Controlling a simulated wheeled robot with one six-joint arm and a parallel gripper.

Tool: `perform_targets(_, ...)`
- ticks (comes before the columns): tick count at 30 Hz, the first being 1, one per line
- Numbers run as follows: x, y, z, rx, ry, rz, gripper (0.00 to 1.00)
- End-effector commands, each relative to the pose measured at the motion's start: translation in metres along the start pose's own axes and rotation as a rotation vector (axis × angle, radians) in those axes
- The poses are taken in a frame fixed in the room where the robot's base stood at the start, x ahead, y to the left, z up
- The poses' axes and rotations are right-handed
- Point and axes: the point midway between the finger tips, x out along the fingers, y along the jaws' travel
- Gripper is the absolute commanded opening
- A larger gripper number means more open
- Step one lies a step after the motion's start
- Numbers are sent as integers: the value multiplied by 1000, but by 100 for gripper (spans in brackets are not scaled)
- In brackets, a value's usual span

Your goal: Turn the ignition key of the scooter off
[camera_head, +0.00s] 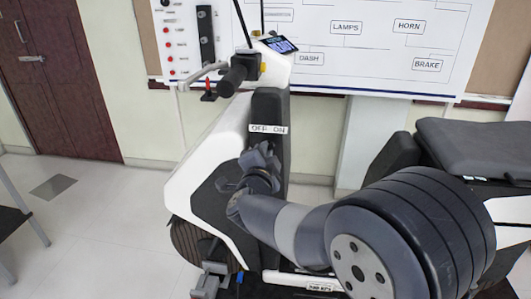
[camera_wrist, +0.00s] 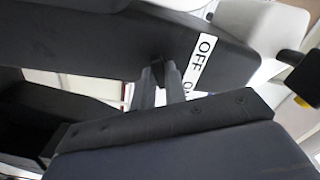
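The scooter (camera_head: 222,150) is white and black, with a dark upright front panel (camera_head: 268,108) that bears an OFF ON label (camera_head: 268,129). The label also shows in the wrist view (camera_wrist: 203,52), where its ON end is partly hidden. My gripper (camera_head: 258,156) is in front of the panel, just below the label. In the wrist view, its two grey fingers (camera_wrist: 160,72) point at the panel on either side of a small dark piece, seemingly the ignition key (camera_wrist: 158,70). The gap is narrow. I cannot tell whether the fingers touch the key. The key is hidden in the head view.
The handlebar grip (camera_head: 236,76) and a small display (camera_head: 280,45) are above the panel. The black seat (camera_head: 470,150) is at the right, behind my arm. A wiring board (camera_head: 350,50) hangs on the wall.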

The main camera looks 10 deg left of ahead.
Motion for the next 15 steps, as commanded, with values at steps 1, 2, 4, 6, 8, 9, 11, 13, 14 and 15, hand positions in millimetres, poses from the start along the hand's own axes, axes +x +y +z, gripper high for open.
perform_targets(1,0,0,0,0,0,0,7)
perform_targets(2,0,0,0,0,0,0,4)
perform_targets(4,0,0,0,0,0,0,0)
perform_targets(6,0,0,0,0,0,0,0)
perform_targets(8,0,0,0,0,0,0,0)
perform_targets(9,0,0,0,-1,0,0,0)
perform_targets(11,0,0,0,-4,0,0,0)
perform_targets(13,0,0,0,-12,0,1,0)
perform_targets(14,0,0,0,-18,0,1,0)
perform_targets(15,0,0,0,-28,-1,1,0)
